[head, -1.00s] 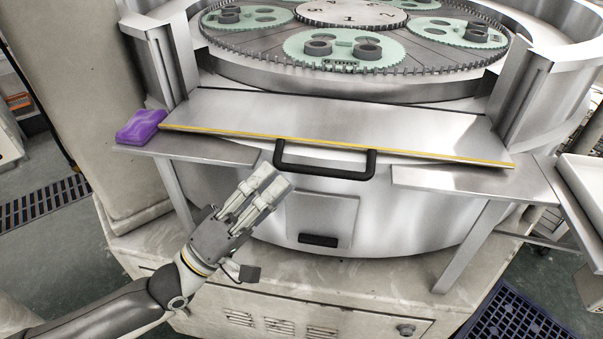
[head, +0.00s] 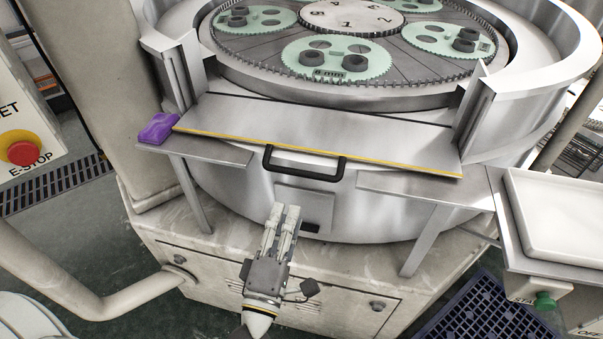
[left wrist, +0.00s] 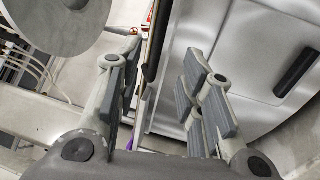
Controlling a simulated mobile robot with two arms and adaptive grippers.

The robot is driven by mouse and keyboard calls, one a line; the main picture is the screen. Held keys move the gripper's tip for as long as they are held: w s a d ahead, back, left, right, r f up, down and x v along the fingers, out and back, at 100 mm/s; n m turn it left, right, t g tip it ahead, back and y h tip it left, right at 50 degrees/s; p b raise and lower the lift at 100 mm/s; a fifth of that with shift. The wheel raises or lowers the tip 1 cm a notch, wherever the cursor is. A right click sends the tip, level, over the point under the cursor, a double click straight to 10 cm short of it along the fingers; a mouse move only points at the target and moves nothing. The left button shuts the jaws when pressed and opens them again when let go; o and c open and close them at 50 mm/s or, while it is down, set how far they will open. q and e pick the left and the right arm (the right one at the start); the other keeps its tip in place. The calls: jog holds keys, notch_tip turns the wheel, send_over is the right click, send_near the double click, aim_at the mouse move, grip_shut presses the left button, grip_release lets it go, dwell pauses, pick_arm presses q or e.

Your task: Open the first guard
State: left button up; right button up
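The guard (head: 330,122) is a flat metal panel with a yellow front edge. It slopes toward me between two upright posts at the front of the round lapping machine. Its black bar handle (head: 305,176) sticks out at the front edge. My left gripper (head: 285,211) is below the handle in the head view, fingers pointing up toward it, apart from it. In the left wrist view the two fingers (left wrist: 165,95) are spread and nothing is clearly held between them. A dark bar (left wrist: 157,42), probably the handle, shows beyond them. My right gripper is not in view.
A purple cloth-like item (head: 158,128) lies on the left ledge. Metal ledges (head: 420,187) flank the handle. A red E-stop button (head: 22,149) is at the left, a white tray (head: 560,215) at the right. Green carriers (head: 338,58) sit on the toothed plate behind the guard.

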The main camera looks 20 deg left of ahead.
aim_at(298, 175)
pick_arm(q)
jog(key=w+p, duration=0.1)
jog(key=w, duration=0.1)
jog(key=w+r+p, duration=0.1)
jog(key=w, duration=0.2)
jog(key=w+r+p, duration=0.1)
jog(key=w, duration=0.2)
jog(key=shift+w+a, duration=0.2)
jog(key=shift+a, duration=0.05)
jog(key=shift+w, duration=0.8)
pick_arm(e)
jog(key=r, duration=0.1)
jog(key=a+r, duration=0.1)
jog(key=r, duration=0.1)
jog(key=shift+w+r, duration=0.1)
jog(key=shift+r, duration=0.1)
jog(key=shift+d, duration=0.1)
pick_arm(q)
grip_shut()
